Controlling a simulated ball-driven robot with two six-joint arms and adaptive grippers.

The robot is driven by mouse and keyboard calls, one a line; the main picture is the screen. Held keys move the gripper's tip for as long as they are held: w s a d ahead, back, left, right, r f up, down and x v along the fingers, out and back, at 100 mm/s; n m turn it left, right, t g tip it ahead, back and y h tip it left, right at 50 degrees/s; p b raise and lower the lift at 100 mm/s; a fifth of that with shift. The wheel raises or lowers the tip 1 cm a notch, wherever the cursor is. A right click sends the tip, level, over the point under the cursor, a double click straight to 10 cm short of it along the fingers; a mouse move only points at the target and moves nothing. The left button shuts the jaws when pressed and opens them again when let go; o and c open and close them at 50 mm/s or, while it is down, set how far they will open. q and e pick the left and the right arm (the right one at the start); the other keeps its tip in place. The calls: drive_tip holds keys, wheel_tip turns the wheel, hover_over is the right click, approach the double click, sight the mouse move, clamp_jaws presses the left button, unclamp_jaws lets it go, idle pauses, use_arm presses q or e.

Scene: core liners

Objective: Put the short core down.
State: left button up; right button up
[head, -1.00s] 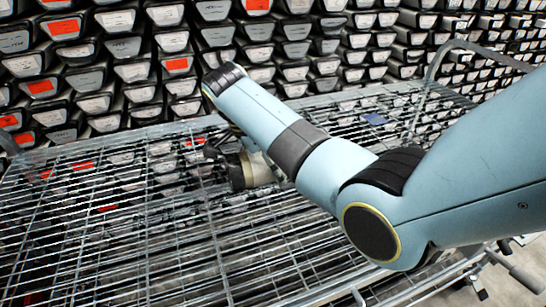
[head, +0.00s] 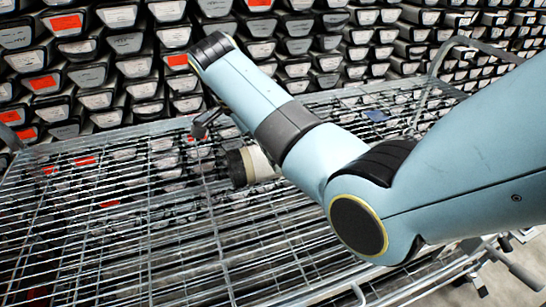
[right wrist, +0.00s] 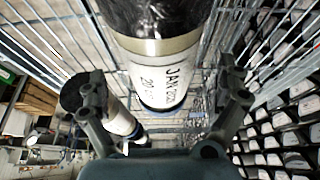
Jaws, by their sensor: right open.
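A core (head: 250,165) with a dark end and a pale body lies on the wire mesh cart (head: 110,235) in the head view, partly hidden by my right arm. My right gripper (head: 205,122) shows in part above and left of it, apart from it. In the right wrist view my right gripper (right wrist: 163,78) is open, its fingers spread on either side of a white core (right wrist: 165,78) marked JAN, with a black upper part. A second core (right wrist: 118,115) with a dark end lies to its left. I cannot tell which is the short one. My left gripper is out of view.
Stacked core liners (head: 120,70) with white and orange labels fill the wall behind the cart. A metal handle (head: 432,75) rises there. The mesh at left is clear.

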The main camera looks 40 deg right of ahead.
drive_tip(key=p+v, duration=0.1)
drive_tip(key=v, duration=0.6)
drive_tip(key=shift+p, duration=0.3)
drive_tip(key=shift+r, duration=0.2)
drive_tip(key=shift+a, duration=0.1)
drive_tip(key=shift+f, duration=0.1)
